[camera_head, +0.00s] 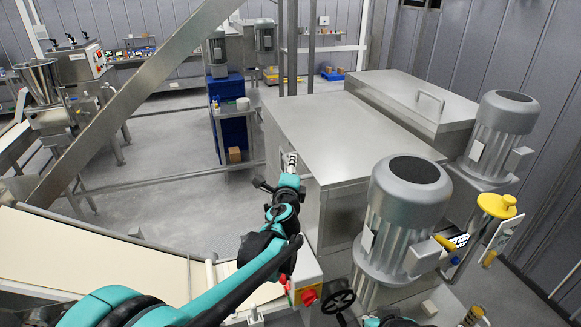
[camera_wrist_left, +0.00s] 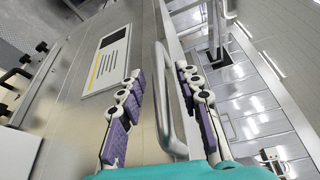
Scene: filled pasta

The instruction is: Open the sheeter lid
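The sheeter is a steel box with a flat near lid (camera_head: 345,135), which lies closed. My left gripper (camera_head: 291,163) is at this lid's left side. In the left wrist view a bent metal handle (camera_wrist_left: 162,105) runs between the open fingers of my left gripper (camera_wrist_left: 160,72). Gaps show on both sides of the bar, so the fingers are not closed on it. Part of my right arm shows at the bottom edge of the head view. I cannot make out its gripper's state; the near motor blocks part of that area.
A second steel cover (camera_head: 400,88) with a bar handle (camera_head: 431,104) stands behind. Two grey motors, one near (camera_head: 405,215) and one far (camera_head: 503,125), rise on the right. A pale conveyor (camera_head: 90,255) lies left of the sheeter. A red knob (camera_head: 308,297) sits low in front.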

